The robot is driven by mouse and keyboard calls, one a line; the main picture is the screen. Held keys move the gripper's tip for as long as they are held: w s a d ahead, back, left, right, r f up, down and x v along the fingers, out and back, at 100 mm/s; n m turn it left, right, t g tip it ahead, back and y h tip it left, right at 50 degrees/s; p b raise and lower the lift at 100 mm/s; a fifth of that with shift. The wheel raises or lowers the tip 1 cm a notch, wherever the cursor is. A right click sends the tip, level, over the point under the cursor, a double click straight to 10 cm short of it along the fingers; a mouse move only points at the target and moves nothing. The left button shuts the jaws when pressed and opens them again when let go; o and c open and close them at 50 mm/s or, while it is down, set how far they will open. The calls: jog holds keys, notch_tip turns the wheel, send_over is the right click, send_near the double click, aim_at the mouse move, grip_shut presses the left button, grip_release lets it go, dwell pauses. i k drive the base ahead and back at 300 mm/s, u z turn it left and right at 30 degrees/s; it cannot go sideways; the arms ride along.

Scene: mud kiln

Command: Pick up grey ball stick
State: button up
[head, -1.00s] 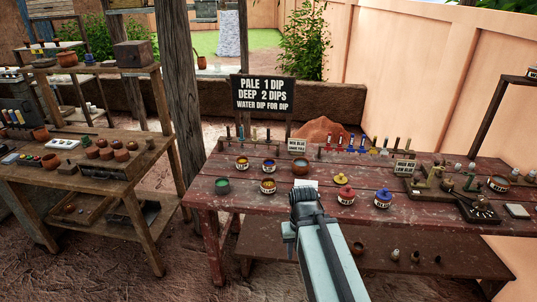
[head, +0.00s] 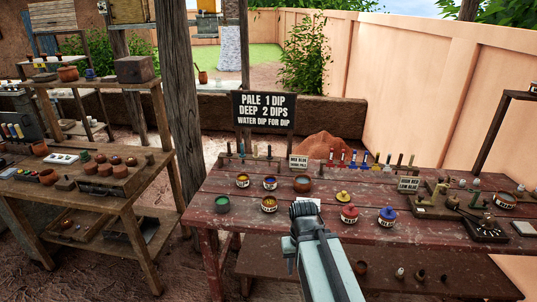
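Several small ball-topped sticks stand at the right end of the red wooden table (head: 240,222), among tools on small dark stands. One with a pale grey-looking ball (head: 471,167) stands at the back there; it is too small to be sure that it is the grey ball stick. My gripper (head: 305,208) is over the front middle of the table, left of and well apart from these sticks. I see it from behind along my arm, so its fingertips and opening are hidden.
A row of coloured sticks (head: 354,159) lines the back. A black sign (head: 264,111) stands behind. Another wooden table (head: 140,178) is at left.

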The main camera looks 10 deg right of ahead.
aim_at(270, 157)
jog(key=u, duration=0.05)
jog(key=i, duration=0.9)
jog(key=u, duration=0.65)
jog(key=i, duration=0.75)
jog(key=u, duration=0.5)
jog(key=k, duration=0.8)
jog(key=u, duration=0.25)
jog(key=i, duration=0.8)
jog(key=z, duration=0.15)
